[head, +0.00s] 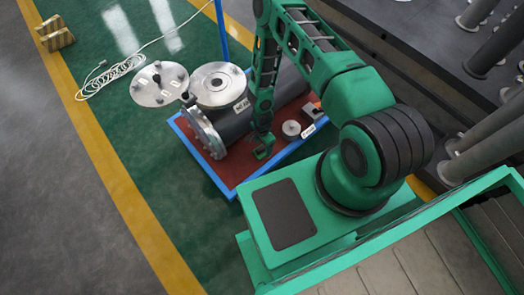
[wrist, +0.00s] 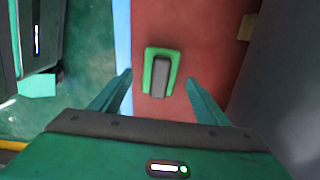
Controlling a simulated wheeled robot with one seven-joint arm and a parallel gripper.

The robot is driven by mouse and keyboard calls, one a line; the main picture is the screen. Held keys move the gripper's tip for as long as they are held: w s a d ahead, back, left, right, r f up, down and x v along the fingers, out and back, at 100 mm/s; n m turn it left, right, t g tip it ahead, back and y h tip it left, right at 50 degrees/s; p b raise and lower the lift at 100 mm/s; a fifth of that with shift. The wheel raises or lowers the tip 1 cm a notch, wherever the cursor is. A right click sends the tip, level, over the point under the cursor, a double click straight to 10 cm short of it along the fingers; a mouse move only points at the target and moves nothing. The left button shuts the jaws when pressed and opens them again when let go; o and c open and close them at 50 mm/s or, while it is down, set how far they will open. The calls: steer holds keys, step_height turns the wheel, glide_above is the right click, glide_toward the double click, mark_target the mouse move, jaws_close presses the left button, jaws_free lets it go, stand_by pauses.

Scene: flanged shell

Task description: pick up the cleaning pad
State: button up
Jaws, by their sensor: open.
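The cleaning pad (wrist: 148,70) shows in the wrist view as a green rounded rectangle with a grey block-shaped handle on top. It lies on a red-brown surface, close to its blue edge. My gripper (wrist: 158,77) is open, with one green finger on each side of the pad in the picture. Neither finger appears to touch it, and the height above it is hard to judge. In the head view my gripper (head: 264,143) points down over the tray's near part; I cannot clearly separate the pad from it there.
The blue-rimmed tray (head: 213,175) holds a grey flanged shell (head: 236,122) just left of my arm. A small round metal part (head: 291,129) and a dark block (head: 311,111) lie to the right. A loose flange disc (head: 160,84) and a white cable (head: 108,76) are at the left.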

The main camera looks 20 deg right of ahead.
steer(key=shift+a+f, duration=0.1)
steer(key=shift+f, duration=1.15)
steer(key=shift+c, duration=0.6)
steer(key=c, duration=1.2)
steer(key=shift+r, duration=0.1)
